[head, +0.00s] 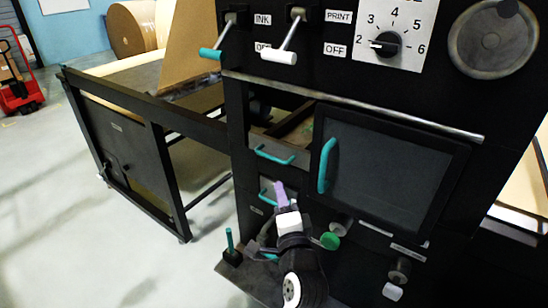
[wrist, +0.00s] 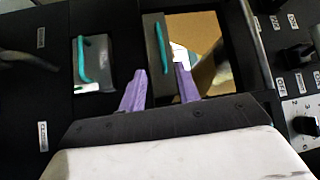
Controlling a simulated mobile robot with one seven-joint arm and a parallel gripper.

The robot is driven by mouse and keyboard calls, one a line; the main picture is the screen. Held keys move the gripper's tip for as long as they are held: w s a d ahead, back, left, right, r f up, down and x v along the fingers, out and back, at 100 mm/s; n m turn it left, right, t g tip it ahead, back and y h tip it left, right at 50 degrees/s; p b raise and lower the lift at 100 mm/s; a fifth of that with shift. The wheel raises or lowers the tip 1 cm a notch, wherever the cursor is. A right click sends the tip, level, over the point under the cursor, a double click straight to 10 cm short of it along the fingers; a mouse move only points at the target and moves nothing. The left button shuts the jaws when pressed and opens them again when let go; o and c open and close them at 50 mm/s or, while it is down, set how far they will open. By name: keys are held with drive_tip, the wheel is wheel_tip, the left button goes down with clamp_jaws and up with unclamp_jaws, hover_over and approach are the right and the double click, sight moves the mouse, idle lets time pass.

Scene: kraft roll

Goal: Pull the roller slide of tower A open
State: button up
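The black press tower has two small fronts with teal handles, one above the other. The upper teal handle (head: 275,155) is in clear view in the head view. The lower teal handle (head: 265,194) is partly hidden behind my gripper (head: 281,190). In the wrist view my gripper (wrist: 160,80) is open, its two purple fingers apart and empty. There the upper handle (wrist: 164,48) appears just beyond the fingertips, between them in the picture. The lower handle (wrist: 84,60) is left of the fingers. I read no label naming the roller slide or tower A.
A dark door (head: 390,175) with an upright teal handle (head: 326,165) is right of the fronts. Ink and print levers (head: 285,45) and a dial (head: 388,43) are above. A green knob (head: 329,241) is close to my gripper. Open floor (head: 60,200) lies at left.

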drive_tip(key=p+x, duration=0.3)
drive_tip(key=x, duration=0.9)
drive_tip(key=shift+w+a, duration=0.2)
drive_tip(key=shift+w, duration=0.05)
clamp_jaws()
